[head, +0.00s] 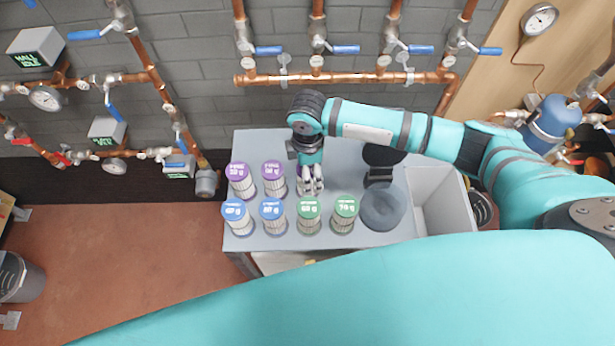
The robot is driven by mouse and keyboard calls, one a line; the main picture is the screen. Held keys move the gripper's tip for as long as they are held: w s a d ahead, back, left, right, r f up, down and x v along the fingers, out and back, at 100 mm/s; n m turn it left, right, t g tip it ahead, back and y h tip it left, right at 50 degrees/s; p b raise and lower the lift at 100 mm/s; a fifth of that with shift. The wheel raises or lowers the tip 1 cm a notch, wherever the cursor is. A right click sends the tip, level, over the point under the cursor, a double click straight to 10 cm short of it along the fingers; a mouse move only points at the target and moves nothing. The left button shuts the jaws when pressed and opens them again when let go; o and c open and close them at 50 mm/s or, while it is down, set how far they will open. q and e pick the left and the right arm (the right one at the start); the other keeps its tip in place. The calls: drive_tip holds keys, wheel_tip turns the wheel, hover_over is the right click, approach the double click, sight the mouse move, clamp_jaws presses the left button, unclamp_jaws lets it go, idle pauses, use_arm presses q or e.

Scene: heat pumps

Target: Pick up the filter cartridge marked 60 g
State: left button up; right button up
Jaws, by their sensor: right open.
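Several filter cartridges with coloured caps stand upright on a grey table (290,147). A left green-capped cartridge (309,212) has a label that looks like 60 g or 65 g; I cannot tell which. The right green-capped one (344,212) seems to read 70 g. Two blue-capped cartridges (236,214) (272,214) and two purple-capped ones (240,178) (273,176) have labels too small to read surely. My right gripper (312,188) points down, open, just behind the left green-capped cartridge and right of the purple ones. My left gripper is out of view.
A dark grey round bowl-like item (382,206) and a black stand (381,165) are right of the cartridges. A light grey open bin (447,200) is at the table's right. Copper pipes with blue-handled valves (345,49) line the wall behind.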

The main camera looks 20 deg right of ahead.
drive_tip(key=shift+c, duration=0.4)
drive_tip(key=c, duration=1.3)
